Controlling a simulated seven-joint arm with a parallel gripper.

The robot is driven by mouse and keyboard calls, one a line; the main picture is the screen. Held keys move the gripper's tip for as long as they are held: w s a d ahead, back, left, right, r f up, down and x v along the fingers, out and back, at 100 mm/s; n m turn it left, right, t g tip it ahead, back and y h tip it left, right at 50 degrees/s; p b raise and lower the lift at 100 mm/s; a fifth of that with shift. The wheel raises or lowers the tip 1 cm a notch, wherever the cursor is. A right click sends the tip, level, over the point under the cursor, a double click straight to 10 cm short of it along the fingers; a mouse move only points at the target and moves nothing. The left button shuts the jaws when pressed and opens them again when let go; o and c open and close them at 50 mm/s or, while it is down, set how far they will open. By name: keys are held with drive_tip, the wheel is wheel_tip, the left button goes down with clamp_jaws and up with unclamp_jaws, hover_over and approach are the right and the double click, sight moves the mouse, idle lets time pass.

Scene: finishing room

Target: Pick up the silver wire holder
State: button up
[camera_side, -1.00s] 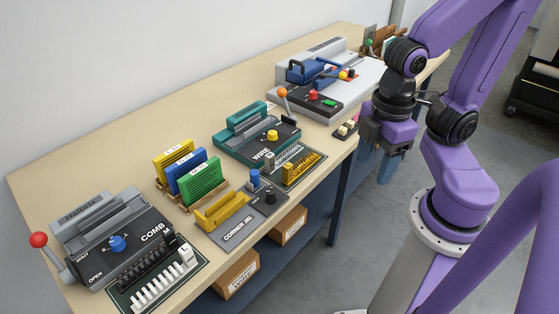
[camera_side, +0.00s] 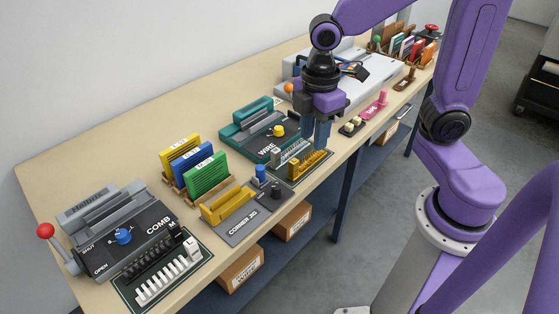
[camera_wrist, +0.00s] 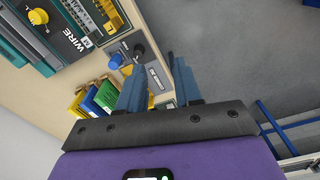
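The silver wire holder (camera_side: 292,153) is a row of grey upright teeth on a dark mat in front of the teal WIRE machine (camera_side: 262,140). A gold holder (camera_side: 308,165) stands close beside it on the same mat. My gripper (camera_side: 315,143) points down near the right end of these holders, its fingers partly in front of that area; its exact height above them is hard to tell. In the wrist view my gripper (camera_wrist: 158,68) has its two blue-grey fingers apart with nothing between them. The silver holder (camera_wrist: 82,15) lies at upper left there, off to the side of the fingers.
The CORNER tool (camera_side: 243,224) and the yellow, blue and green upright pieces (camera_side: 205,176) stand to the left. The COMB machine (camera_side: 118,238) is farther left. Small black-and-cream pieces (camera_side: 352,125) and a pink item (camera_side: 377,104) lie right of my gripper, near the table's front edge.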

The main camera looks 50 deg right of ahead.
drive_tip(key=w+d+n, duration=0.1)
drive_tip(key=w, duration=0.7)
drive_tip(key=n, duration=0.2)
hover_over(276, 150)
wheel_tip(276, 150, down, 2)
drive_tip(key=f, duration=0.1)
wheel_tip(276, 150, down, 17)
drive_tip(key=shift+r, duration=0.15)
clamp_jaws()
